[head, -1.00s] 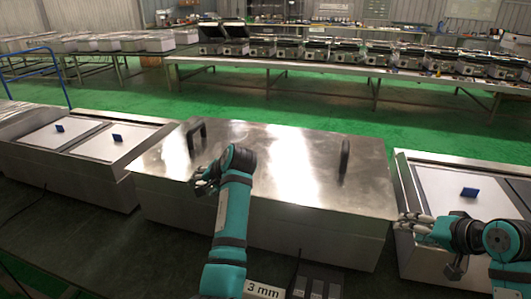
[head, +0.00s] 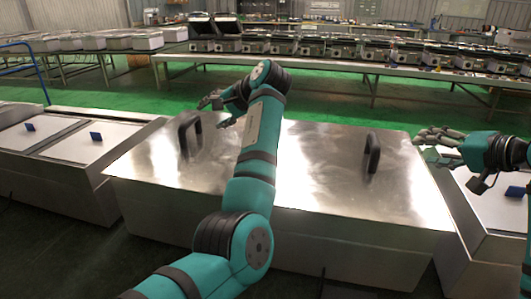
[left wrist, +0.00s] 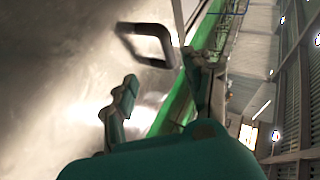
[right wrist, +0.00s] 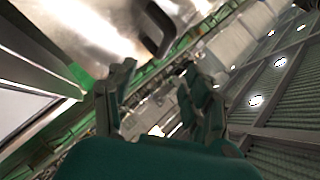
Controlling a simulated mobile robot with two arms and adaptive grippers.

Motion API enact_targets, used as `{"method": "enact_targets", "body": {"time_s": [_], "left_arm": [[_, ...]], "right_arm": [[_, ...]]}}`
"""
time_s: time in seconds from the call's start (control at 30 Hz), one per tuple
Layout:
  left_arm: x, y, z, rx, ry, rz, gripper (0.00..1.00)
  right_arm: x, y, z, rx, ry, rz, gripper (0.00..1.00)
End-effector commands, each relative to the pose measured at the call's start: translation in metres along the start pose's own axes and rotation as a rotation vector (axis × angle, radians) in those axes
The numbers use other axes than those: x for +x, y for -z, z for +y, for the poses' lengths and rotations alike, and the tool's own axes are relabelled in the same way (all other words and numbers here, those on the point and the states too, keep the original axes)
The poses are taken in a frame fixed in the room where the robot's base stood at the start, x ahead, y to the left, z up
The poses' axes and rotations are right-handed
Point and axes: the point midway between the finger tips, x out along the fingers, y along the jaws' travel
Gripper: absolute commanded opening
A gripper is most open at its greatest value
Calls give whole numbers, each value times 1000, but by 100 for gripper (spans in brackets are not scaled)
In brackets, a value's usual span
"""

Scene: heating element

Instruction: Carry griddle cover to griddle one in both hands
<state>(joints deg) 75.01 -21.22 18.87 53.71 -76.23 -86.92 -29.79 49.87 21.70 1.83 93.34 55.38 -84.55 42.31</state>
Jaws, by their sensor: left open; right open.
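The griddle cover (head: 330,150) is a wide shiny metal lid with two dark handles, resting on a metal box in the middle of the head view. My left gripper (head: 215,110) is open above the cover, just right of and beyond its left handle (head: 183,138). That handle also shows ahead of the open fingers in the left wrist view (left wrist: 150,30). My right gripper (head: 432,146) is open and empty, right of the right handle (head: 372,152) and apart from it. That handle also shows in the right wrist view (right wrist: 160,28). I cannot tell which unit is griddle one.
A unit with pale panels and blue knobs (head: 68,145) stands left of the cover. A similar unit (head: 490,195) stands on the right, partly behind my right arm. Behind lies a clear green floor (head: 330,105), then a long table (head: 400,70) with several appliances.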

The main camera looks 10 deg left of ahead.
Motion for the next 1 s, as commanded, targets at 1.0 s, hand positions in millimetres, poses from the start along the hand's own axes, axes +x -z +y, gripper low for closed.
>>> {"method": "enact_targets", "body": {"time_s": [1.0], "left_arm": [[85,5,-7,16,17,4,51]], "right_arm": [[91,5,-7,16,20,1,51]]}}
